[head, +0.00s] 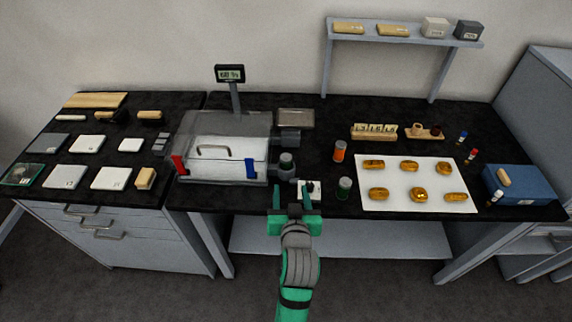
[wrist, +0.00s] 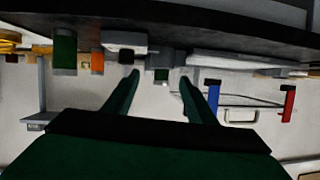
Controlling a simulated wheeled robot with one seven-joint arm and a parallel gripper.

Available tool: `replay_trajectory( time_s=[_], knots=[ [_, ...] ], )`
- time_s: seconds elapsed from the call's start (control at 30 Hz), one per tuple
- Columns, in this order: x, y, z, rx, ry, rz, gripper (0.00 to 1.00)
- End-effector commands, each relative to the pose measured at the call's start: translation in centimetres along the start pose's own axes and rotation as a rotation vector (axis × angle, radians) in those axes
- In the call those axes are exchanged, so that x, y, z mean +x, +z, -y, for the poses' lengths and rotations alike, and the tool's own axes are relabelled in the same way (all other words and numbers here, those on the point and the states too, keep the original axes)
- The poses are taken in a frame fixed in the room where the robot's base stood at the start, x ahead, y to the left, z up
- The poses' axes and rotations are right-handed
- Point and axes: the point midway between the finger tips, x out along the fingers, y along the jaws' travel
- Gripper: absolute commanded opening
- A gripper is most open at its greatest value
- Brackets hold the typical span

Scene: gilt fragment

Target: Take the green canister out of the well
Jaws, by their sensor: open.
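In the upside-down wrist view, a small green piece (wrist: 161,74) shows at a grey cylindrical fitting (wrist: 161,58), seen between my fingertips. This looks like the green canister in the well, though most of it is hidden. In the head view the grey fitting (head: 286,172) stands at the right side of the glass-fronted case, and no green is clear on it. Another green canister (head: 344,188) stands upright on the black bench to the right; it also shows in the wrist view (wrist: 64,52). My gripper (head: 293,194) is open and empty at the bench's front edge, apart from both.
A white block with a black knob (head: 312,190) sits close to my right finger. An orange canister (head: 340,151) stands behind the loose green one. The case (head: 225,158) has red and blue handles. A white sheet (head: 400,203) with amber pieces lies right.

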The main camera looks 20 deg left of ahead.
Motion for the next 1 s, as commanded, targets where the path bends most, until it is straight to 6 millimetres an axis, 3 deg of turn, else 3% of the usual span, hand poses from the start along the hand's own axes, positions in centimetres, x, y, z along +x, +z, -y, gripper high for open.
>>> replay_trajectory(
  time_s=[0.1,0.3,0.7,1.0],
  knots=[
    [0.9,-2.7,0.3,-0.047,-0.026,0.012,0.51],
    [1.6,-4.6,0.7,-0.090,-0.049,0.036,0.51],
    [6.4,-4.6,1.0,-0.097,-0.052,0.041,0.51],
    [8.7,-4.5,0.9,-0.096,-0.051,0.041,0.51]
  ],
)
